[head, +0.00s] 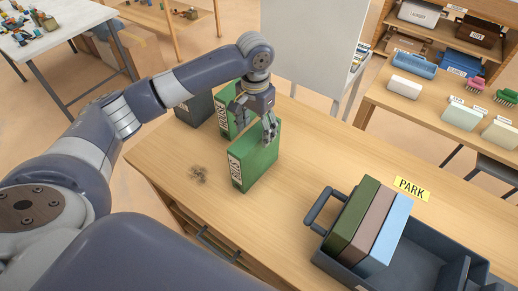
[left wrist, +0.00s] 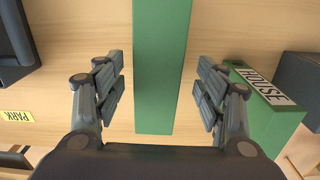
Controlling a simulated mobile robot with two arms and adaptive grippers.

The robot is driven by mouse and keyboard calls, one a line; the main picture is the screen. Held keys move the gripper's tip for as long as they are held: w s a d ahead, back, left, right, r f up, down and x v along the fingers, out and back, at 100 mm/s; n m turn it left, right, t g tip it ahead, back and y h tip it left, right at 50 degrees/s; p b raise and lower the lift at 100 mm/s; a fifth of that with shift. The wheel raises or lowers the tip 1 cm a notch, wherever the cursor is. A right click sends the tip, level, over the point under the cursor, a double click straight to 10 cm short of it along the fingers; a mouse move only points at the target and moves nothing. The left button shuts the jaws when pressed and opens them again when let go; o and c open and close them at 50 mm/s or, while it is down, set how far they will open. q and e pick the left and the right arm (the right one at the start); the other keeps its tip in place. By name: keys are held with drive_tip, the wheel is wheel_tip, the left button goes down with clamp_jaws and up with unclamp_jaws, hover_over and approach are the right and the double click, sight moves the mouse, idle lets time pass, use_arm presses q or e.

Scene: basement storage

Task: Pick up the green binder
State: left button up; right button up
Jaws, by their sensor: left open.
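A green binder (head: 258,165) stands upright on the wooden table, its white spine label facing left; I cannot read the label surely. In the left wrist view it is the green strip (left wrist: 160,70) between my fingers. My left gripper (head: 252,122) is open above it, one finger on each side, with visible gaps between fingers and binder. A second green binder, labelled HOUSE (head: 224,122), stands just behind it, and also shows right of my fingers in the left wrist view (left wrist: 262,112). My right gripper is out of view.
A dark grey binder or box (head: 194,109) stands behind the HOUSE binder. A dark tray (head: 415,262) at the right holds dark green, brown and light blue binders, beside a yellow PARK label (head: 411,188). The table's middle is clear.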

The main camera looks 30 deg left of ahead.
sight(256, 155)
use_arm(q)
drive_tip(key=f, duration=0.3)
drive_tip(key=shift+s+f+p, duration=0.1)
drive_tip(key=shift+s+p, duration=0.2)
drive_tip(key=shift+s, duration=0.05)
wheel_tip(256, 155, down, 5)
drive_tip(key=shift+d+r+p, duration=0.1)
drive_tip(key=shift+r+p, duration=0.1)
drive_tip(key=shift+p, duration=0.25)
drive_tip(key=c, duration=1.4)
drive_tip(key=shift+c, duration=0.2)
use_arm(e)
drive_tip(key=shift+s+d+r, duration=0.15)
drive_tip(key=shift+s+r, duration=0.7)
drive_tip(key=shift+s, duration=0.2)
use_arm(q)
drive_tip(key=shift+w+r, duration=0.1)
